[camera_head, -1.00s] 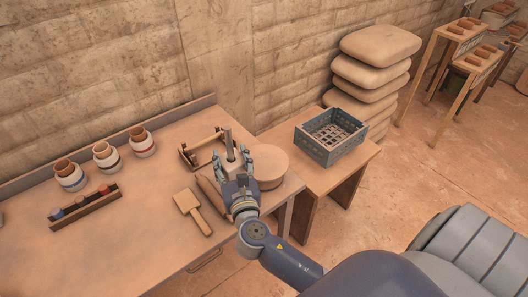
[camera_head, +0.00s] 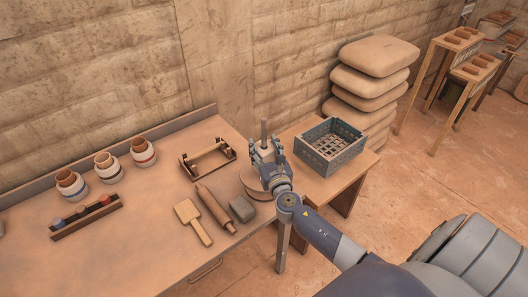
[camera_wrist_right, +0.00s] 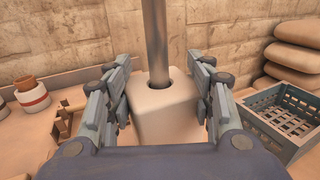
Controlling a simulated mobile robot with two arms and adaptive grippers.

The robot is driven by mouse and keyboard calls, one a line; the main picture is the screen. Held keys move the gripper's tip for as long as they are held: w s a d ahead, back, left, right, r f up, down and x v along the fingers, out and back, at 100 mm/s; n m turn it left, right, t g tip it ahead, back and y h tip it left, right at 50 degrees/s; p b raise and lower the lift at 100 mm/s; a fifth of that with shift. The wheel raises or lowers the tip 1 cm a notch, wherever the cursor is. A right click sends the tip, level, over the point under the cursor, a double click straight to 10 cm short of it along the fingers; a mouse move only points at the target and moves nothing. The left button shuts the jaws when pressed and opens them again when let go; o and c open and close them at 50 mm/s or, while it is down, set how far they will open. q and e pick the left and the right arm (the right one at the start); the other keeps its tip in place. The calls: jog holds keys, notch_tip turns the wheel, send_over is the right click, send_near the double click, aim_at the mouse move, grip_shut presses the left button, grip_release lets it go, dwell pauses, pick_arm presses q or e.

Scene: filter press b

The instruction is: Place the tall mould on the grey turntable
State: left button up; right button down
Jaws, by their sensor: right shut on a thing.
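My right gripper (camera_head: 267,160) is shut on the tall mould (camera_wrist_right: 166,112), a pale block with a round hole in its top. A grey rod (camera_head: 264,132) stands upright in the hole; it also shows in the right wrist view (camera_wrist_right: 155,40). The fingers (camera_wrist_right: 165,100) sit on both sides of the block. The round turntable (camera_head: 252,187), tan in this light, is at the table's right corner, mostly hidden behind my gripper, which is over it. I cannot tell whether the mould touches it. My left gripper is not in view.
A blue-grey crate (camera_head: 360,150) stands on a side table to the right. Several jars (camera_head: 107,167) stand further left.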

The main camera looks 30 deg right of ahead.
jog(key=shift+w+f, duration=0.1)
jog(key=shift+f, duration=0.6)
jog(key=shift+f+b, duration=0.15)
jog(key=shift+b, duration=0.15)
jog(key=c, duration=0.7)
grip_release()
jog(key=shift+s+a, duration=0.1)
jog(key=shift+s, duration=0.15)
jog(key=b+v, duration=0.1)
jog(key=v, duration=1)
jog(key=shift+s+a, duration=0.1)
jog(key=shift+s, duration=0.25)
